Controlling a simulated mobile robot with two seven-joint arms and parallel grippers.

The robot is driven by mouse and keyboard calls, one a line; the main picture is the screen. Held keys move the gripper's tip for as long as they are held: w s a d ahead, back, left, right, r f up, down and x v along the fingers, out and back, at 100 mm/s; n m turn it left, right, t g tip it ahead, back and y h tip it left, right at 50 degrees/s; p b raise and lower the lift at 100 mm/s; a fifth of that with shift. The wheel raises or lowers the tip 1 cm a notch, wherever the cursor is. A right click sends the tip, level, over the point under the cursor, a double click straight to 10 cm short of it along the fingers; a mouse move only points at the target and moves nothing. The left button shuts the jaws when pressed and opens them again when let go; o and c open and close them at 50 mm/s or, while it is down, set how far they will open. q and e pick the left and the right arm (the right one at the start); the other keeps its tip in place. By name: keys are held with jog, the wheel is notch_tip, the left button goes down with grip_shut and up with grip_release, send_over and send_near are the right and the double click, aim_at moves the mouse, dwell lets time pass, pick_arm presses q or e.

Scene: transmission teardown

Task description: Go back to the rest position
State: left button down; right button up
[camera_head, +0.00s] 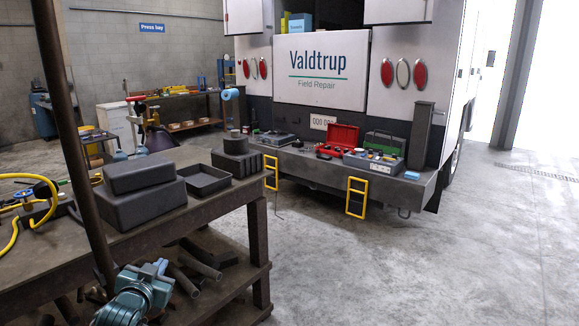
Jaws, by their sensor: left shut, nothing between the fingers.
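My left gripper (150,284) shows low at the left of the head view, teal and grey. It is shut with nothing held. It appears in front of the workbench (225,212), over the bench's lower shelf in the picture. I cannot tell how far it is from the bench. My right gripper is not in view.
Dark boxes (140,190), a shallow tray (205,181) and a ribbed block (237,160) stand on the bench. Dark pipes (198,258) lie on its lower shelf. A repair truck (322,65) with a red toolbox (338,139) on its bumper stands behind. The floor at right is clear.

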pick_arm(q)
jog(key=s+d+f+g+h+b, duration=0.1)
jog(key=s+d+f+g, duration=0.1)
jog(key=s+d+f, duration=0.45)
jog(key=s+d+f+g+h+b, duration=0.1)
jog(key=s+d+f, duration=0.2)
jog(key=s+f, duration=0.7)
jog(key=s+d+f+g+h, duration=0.1)
jog(key=s+d+f, duration=0.1)
jog(key=s, duration=0.7)
jog(key=s+d+f+g+h+b, duration=0.1)
jog(key=s+d+f, duration=0.1)
jog(key=s+d, duration=0.3)
jog(key=s, duration=0.4)
jog(key=shift+f, duration=0.4)
